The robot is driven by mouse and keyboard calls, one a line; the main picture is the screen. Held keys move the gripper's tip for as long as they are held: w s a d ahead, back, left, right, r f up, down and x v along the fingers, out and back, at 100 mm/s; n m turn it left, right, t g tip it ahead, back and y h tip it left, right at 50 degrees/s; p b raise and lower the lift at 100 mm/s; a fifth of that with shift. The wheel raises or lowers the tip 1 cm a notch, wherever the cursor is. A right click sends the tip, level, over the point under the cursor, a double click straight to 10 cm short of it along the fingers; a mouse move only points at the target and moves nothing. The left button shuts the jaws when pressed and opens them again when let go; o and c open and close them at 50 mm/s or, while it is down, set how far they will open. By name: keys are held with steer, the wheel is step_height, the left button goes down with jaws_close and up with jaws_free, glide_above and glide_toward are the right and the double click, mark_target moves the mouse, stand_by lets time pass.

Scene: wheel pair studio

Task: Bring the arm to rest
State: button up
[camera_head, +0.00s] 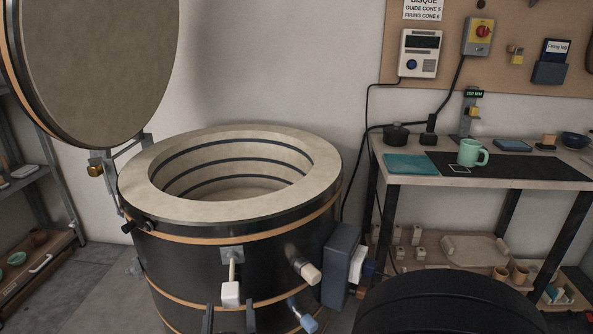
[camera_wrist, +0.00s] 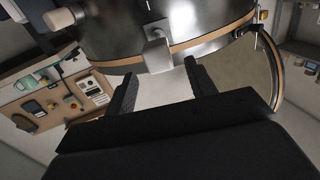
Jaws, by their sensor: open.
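My gripper (camera_wrist: 159,70) is open, with its two dark fingers apart and nothing between them in the wrist view. Its fingertips (camera_head: 230,311) show at the bottom edge of the head view, in front of the kiln (camera_head: 165,262). A pale-ended handle on a metal bracket (camera_head: 231,291) is on the kiln's front. In the wrist view this bracket (camera_wrist: 157,52) lies just beyond the fingertips; I cannot tell whether they touch it. The kiln is open and its visible interior looks empty. Its round lid (camera_head: 95,65) stands raised at the left.
A control box (camera_head: 341,265) and pale plugs (camera_head: 306,272) stick out from the kiln's right side. A worktable (camera_head: 560,172) at the right holds a mint mug (camera_head: 471,153), with pottery on the shelf below. Another shelf (camera_head: 25,180) stands at the left.

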mark_target(230, 284)
steer(key=w, duration=0.2)
steer(key=w+a+b, duration=0.1)
steer(key=w, duration=0.5)
steer(key=shift+a, duration=0.15)
